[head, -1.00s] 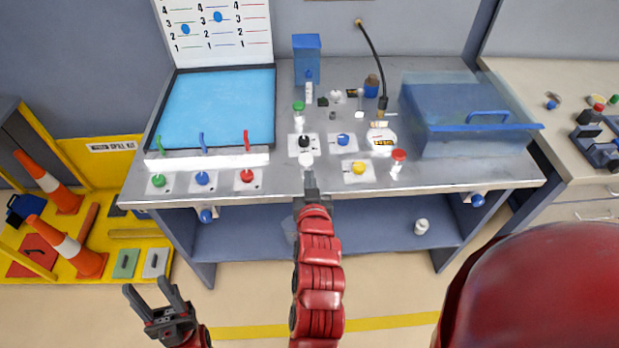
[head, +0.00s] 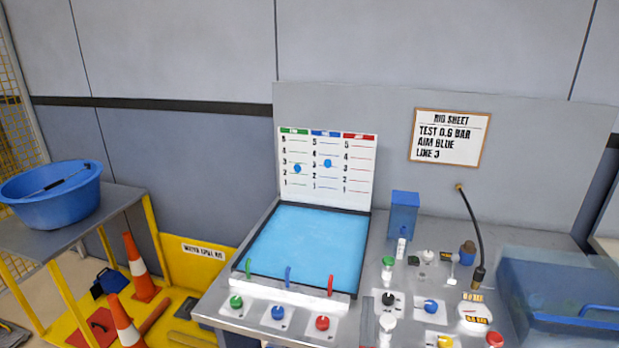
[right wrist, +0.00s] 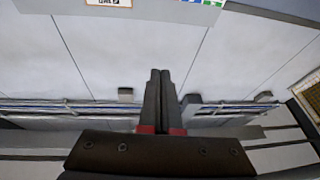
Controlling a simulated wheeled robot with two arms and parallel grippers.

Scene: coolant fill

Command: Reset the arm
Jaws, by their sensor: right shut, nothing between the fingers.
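My right gripper (right wrist: 158,75) shows in the right wrist view. Its two dark fingers lie together, shut, with nothing between them. Behind them is a pale grey wall, not the bench top. Neither of my arms shows in the head view, and my left gripper is in no view now. The steel bench (head: 222,310) stands at the lower right of the head view, with a blue panel (head: 310,240) and green, blue and red levers in front of it.
A rig sheet (head: 448,137) hangs on the backboard above the bench. A blue box (head: 403,215), a black hose (head: 472,215) and a blue bin (head: 560,300) are on the bench. A blue tub (head: 50,195) and orange cones (head: 140,268) are at left.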

